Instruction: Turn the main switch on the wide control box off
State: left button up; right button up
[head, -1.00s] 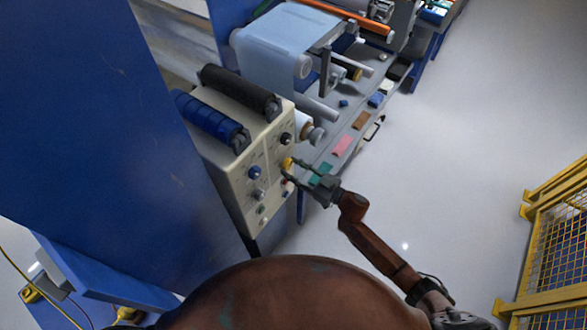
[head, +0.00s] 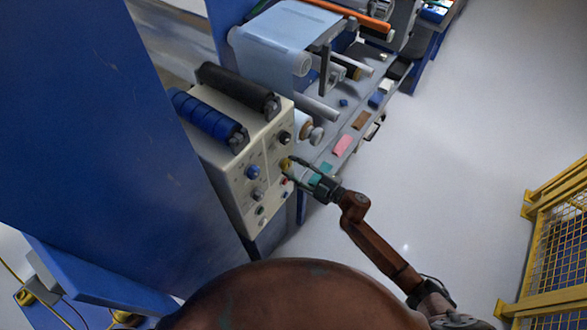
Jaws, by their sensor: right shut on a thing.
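The wide control box (head: 228,170) is a cream cabinet with a sloped panel of knobs and buttons facing right. A yellow switch (head: 285,164) sits near the panel's right edge, partly hidden by my fingers; I take it for the main switch. Its exact angle is too small to read. My right gripper (head: 288,168) comes from the lower right and is shut on the yellow switch. My left gripper is not in view.
A black roller (head: 238,90) and a blue roller (head: 208,120) lie on top of the box. A film machine with a grey bench (head: 330,125) stands behind. A yellow fence (head: 555,250) stands at the right. The floor between is clear.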

jog(key=n+b, duration=0.1)
jog(key=n, duration=0.4)
jog(key=shift+b, duration=0.3)
jog(key=shift+s, duration=0.1)
dwell(0.3)
jog(key=o, duration=1.2)
jog(key=shift+c, duration=0.2)
jog(key=v, duration=1.2)
